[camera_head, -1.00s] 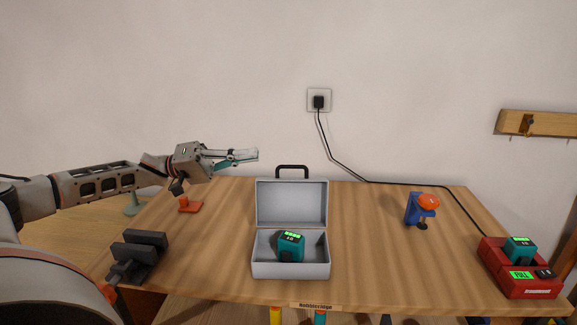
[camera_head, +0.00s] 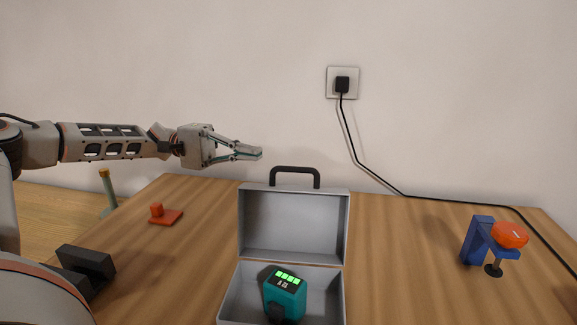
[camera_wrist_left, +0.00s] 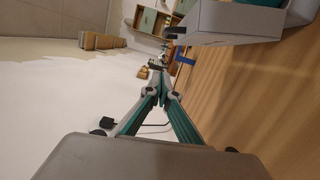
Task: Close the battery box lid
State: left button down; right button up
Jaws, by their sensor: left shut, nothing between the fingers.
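The grey battery box (camera_head: 232,292) stands on the wooden table with its lid (camera_head: 292,228) open and upright at the back. A black handle (camera_head: 295,170) tops the lid. A teal battery (camera_head: 285,296) with green lights sits inside the box. My left gripper (camera_head: 260,154) is shut and empty, just behind and left of the handle in the picture, apart from it. In the left wrist view its fingertips (camera_wrist_left: 158,68) meet, and the box (camera_wrist_left: 225,22) shows at the upper right. My right gripper is not in view.
An orange-red piece (camera_head: 165,215) and a dark vise-like block (camera_head: 85,265) are on the left. A black cable runs from the wall socket (camera_head: 342,84). The table between box and clamp is clear.

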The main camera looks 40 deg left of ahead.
pick_arm(q)
jog(key=d, duration=1)
jog(key=shift+d+r+p, duration=0.25)
jog(key=shift+p, duration=0.1)
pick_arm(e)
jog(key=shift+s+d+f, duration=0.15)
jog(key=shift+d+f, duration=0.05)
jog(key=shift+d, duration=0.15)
